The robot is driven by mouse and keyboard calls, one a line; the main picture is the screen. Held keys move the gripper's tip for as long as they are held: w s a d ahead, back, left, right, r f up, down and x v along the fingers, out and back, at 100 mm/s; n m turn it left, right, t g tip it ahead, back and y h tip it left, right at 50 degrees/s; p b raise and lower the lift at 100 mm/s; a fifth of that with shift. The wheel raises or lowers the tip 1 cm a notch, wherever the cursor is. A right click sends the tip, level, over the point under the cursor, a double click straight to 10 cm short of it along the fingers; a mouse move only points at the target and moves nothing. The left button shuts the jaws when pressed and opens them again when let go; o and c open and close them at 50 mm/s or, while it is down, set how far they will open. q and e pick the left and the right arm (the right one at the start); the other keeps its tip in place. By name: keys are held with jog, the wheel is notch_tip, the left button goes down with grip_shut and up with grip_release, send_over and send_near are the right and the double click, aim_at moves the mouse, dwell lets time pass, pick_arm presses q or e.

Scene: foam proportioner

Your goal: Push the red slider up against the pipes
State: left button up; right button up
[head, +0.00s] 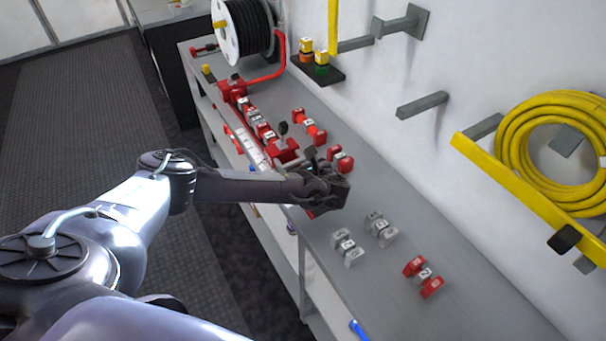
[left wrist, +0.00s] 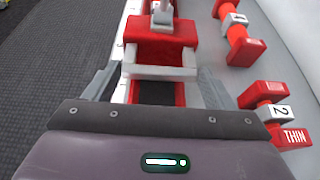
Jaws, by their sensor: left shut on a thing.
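The red slider (head: 285,151) sits on the rail at the near end of the row of pipes (head: 256,121), which are red and grey pieces. From the head view I cannot tell whether slider and pipes touch. In the left wrist view, the red slider (left wrist: 160,47) has a grey band on its near side and a grey lever on top. My left gripper (head: 325,188) is at the slider's near side. Its fingers (left wrist: 156,88) lie on both sides of the slider's near end, shut on it. The arm hides part of the rail. My right gripper is not in view.
Loose red pipe pieces (head: 310,127) lie on the bench right of the rail, one marked THIN (left wrist: 281,112). Grey pieces (head: 347,247) and a red piece (head: 423,277) lie nearer. A black hose reel (head: 243,30) stands at the far end. A yellow hose (head: 560,140) hangs on the wall.

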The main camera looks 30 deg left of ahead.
pick_arm(q)
jog(key=shift+w+a+r, duration=0.2)
jog(key=shift+a+r, duration=0.1)
jog(key=shift+a, duration=0.25)
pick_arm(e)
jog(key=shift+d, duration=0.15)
pick_arm(q)
jog(key=o, duration=1.1)
jog(key=shift+w+r, duration=0.1)
jog(key=shift+o, duration=0.9)
jog(key=shift+a+f, duration=0.15)
jog(key=shift+f, duration=0.05)
jog(key=shift+o, duration=0.5)
jog(key=shift+w+f, duration=0.15)
jog(key=shift+f, duration=0.05)
jog(key=shift+s+d+r, duration=0.1)
jog(key=shift+s+d, duration=0.1)
jog(key=shift+d, duration=0.1)
jog(key=b+v, duration=0.1)
jog(key=v, duration=0.6)
jog(key=shift+d+b, duration=0.1)
jog(key=shift+b, duration=0.25)
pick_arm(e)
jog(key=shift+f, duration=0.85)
